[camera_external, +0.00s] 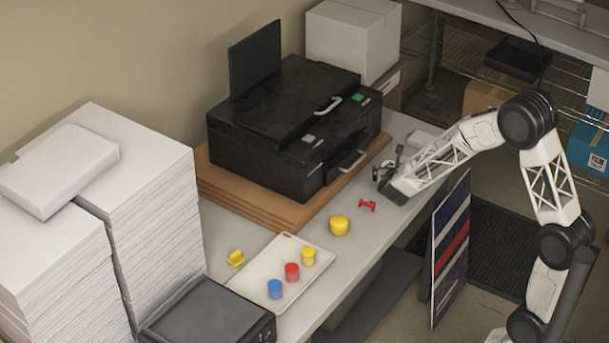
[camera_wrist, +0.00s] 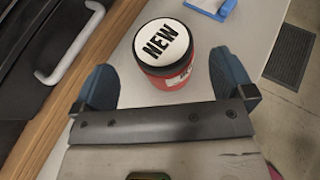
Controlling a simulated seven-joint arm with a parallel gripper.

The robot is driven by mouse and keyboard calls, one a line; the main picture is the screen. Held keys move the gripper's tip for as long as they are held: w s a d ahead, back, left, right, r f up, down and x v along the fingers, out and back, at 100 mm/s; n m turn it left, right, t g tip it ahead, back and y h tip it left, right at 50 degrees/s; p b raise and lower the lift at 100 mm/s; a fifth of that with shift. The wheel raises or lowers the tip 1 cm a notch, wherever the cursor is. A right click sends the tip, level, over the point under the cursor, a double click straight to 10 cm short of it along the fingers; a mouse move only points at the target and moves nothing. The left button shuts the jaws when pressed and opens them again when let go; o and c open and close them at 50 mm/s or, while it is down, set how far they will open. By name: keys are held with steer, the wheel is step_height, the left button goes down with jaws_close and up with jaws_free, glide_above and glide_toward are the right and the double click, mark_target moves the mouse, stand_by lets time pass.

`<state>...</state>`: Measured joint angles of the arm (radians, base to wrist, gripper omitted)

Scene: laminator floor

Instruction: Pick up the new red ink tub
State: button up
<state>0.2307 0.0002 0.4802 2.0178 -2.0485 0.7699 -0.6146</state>
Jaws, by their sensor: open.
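The new red ink tub (camera_wrist: 172,80) shows in the wrist view with a white lid marked NEW and a red body. It stands upright on the bench. My gripper (camera_wrist: 160,68) is open, with a blue finger on each side and the tub ahead between the fingertips. Gaps show on both sides; I cannot tell the exact depth. In the external view my gripper (camera_external: 386,176) is low over the bench beside the printer, and I cannot make out this tub there. Another red tub (camera_external: 292,272) sits on the tray between blue and yellow tubs.
The black printer (camera_external: 290,125) on its brown board (camera_external: 245,198) borders the gripper on the left. A blue-and-white item (camera_wrist: 212,8) lies beyond the tub. A small red piece (camera_external: 367,205), a yellow tub (camera_external: 339,226) and the pale tray (camera_external: 262,291) are on the bench.

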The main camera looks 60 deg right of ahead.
steer(key=shift+d, duration=0.1)
steer(key=shift+x, duration=2.55)
steer(key=shift+s+f, duration=0.1)
steer(key=c, duration=1.1)
